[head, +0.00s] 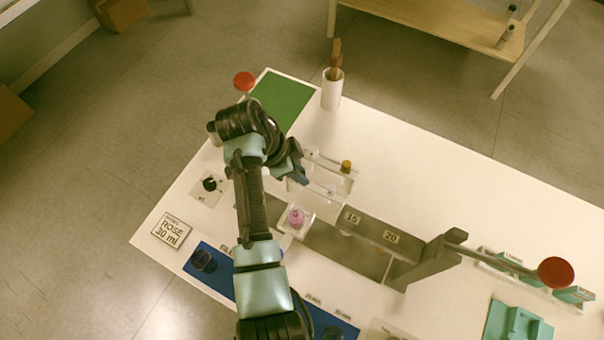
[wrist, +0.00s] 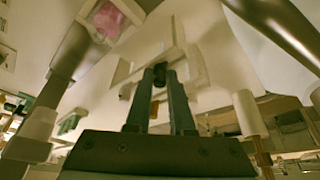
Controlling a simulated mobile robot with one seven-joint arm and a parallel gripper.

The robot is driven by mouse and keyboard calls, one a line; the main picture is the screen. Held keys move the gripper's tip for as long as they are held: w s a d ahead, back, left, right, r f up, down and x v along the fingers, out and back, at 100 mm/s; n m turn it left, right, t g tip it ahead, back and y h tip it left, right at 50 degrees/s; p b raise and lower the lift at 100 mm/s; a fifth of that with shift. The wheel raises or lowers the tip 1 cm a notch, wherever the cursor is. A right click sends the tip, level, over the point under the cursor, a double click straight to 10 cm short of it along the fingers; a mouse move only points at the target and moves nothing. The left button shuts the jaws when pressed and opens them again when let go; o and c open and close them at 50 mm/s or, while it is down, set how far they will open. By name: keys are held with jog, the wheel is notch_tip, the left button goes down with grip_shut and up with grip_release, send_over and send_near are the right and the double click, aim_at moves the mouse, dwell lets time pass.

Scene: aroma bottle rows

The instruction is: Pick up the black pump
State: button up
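My gripper (wrist: 160,73) points down at a clear rack (head: 325,168) on the white table; in the head view the gripper (head: 300,172) covers the rack's left end. In the wrist view a small black thing, apparently the black pump (wrist: 160,75), sits between my two fingertips. The fingers are close together around it. I cannot tell whether they press on it. In the head view the pump is hidden by my gripper. An amber-capped piece (head: 346,166) and small pale pieces stand in the same rack.
A pink item (head: 296,217) sits on a white square dish beside a grey strip with number plates. A black knob (head: 210,184) is on a white plate to the left. A white cup (head: 331,90) stands behind.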

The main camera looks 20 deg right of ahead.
grip_shut()
